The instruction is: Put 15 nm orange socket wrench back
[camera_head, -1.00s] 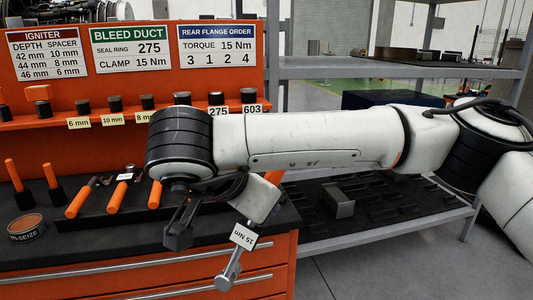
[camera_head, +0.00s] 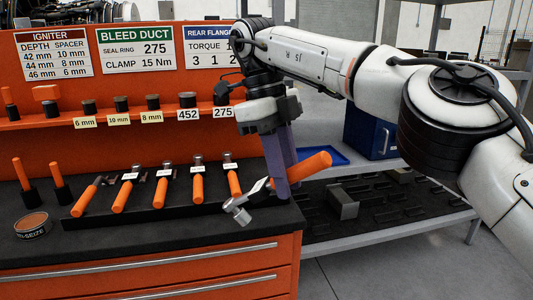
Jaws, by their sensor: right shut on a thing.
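The socket wrench has an orange handle (camera_head: 312,168) and a metal head (camera_head: 238,210). My right gripper (camera_head: 283,190) points down and is shut on this wrench near the handle's lower end. The wrench is tilted, with its head low on the left and its handle rising to the right. It is in front of the right end of the black tool holder (camera_head: 140,215). Several similar orange wrenches (camera_head: 160,190) lie side by side in that holder. A small white label (camera_head: 258,186) shows on the held wrench, too small to read now. My left gripper is not in view.
The orange back panel has a shelf of sockets (camera_head: 188,100) with labels and signs (camera_head: 137,50) above. A round tin (camera_head: 31,225) and two orange-handled tools stand at the left. A grey shelf with a blue case (camera_head: 368,135) and blue tray (camera_head: 318,158) is behind right.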

